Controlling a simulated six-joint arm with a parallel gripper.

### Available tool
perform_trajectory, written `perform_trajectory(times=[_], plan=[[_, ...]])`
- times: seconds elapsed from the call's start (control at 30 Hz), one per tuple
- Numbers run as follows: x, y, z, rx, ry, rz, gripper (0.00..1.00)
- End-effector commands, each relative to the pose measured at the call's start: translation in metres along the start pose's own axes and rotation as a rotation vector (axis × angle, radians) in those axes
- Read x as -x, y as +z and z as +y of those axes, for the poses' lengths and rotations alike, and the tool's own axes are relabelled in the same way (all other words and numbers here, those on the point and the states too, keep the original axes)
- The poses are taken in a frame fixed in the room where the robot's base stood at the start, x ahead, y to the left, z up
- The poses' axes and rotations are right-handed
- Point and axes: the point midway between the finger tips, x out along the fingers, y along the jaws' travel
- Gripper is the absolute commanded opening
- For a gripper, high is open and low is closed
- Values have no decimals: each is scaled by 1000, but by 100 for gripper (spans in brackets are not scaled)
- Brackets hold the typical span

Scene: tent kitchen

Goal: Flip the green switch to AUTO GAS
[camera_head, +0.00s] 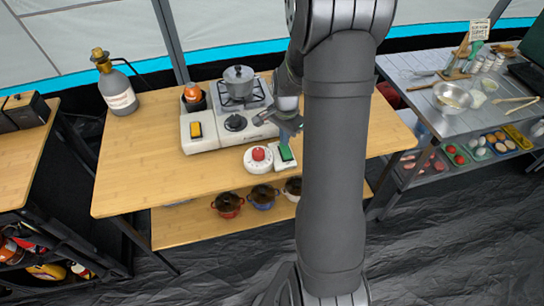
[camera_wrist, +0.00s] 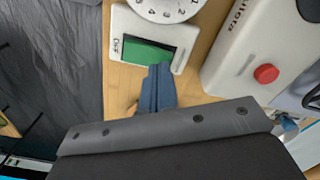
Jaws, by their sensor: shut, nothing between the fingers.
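The green switch (camera_head: 286,152) sits in a white plate (camera_head: 291,166) on the wooden table, just right of a round white dial. My gripper (camera_head: 294,126) is just above and behind the switch in the head view. In the wrist view its blue fingers (camera_wrist: 158,72) are shut and empty, tips at the switch's lower edge. I cannot tell whether they touch it. The AUTO GAS marking is not readable.
The white dial with a red knob (camera_head: 258,154) stands close left of the switch. Behind are a white gas stove (camera_head: 204,142) with a pot (camera_head: 239,82) and a gas bottle (camera_head: 116,92). Coloured pots (camera_head: 263,197) stand on the lower shelf.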

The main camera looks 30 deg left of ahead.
Motion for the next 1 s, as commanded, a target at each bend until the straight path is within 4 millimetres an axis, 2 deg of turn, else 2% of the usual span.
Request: perform_trajectory(times=[1.0], plan=[[-14,0,0,0,0,0,0]])
